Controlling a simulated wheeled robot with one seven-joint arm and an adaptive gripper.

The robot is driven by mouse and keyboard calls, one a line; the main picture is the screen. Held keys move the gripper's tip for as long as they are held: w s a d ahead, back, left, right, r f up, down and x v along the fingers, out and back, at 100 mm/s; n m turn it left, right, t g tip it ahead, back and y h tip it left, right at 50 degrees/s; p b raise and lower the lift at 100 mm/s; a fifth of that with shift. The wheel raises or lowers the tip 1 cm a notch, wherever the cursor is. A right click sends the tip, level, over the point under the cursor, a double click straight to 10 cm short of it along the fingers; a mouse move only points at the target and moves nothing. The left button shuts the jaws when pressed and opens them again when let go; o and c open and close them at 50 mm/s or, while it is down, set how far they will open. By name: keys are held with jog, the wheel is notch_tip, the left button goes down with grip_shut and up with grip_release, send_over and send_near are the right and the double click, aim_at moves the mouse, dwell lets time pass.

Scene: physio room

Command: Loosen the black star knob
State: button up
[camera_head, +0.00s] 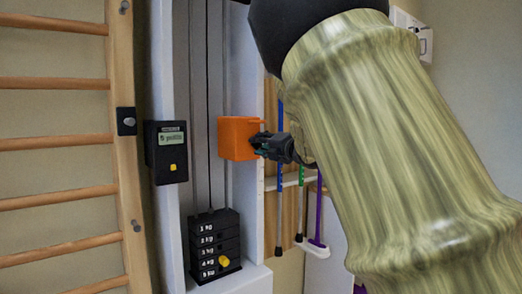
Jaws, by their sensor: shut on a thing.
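An orange box (233,140) is mounted on the white upright of the weight-stack frame, near the middle of the view. My gripper (262,146) is at the box's right-hand side, with its dark fingers shut on a small black thing there, which I take to be the black star knob. The knob is mostly hidden by the fingers and hard to tell apart from them. My arm comes in from the upper right and covers much of the right side.
Wooden wall bars (60,84) stand at the left. A black display unit (166,152) with a yellow button sits on the left upright. Below is a black weight stack (214,246) with a yellow pin. Crutches or canes (280,190) hang right of the frame.

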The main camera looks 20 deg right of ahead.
jog(key=shift+r, duration=0.15)
dwell(0.4)
jog(key=o, duration=1)
jog(key=shift+s, duration=0.1)
jog(key=v, duration=1.2)
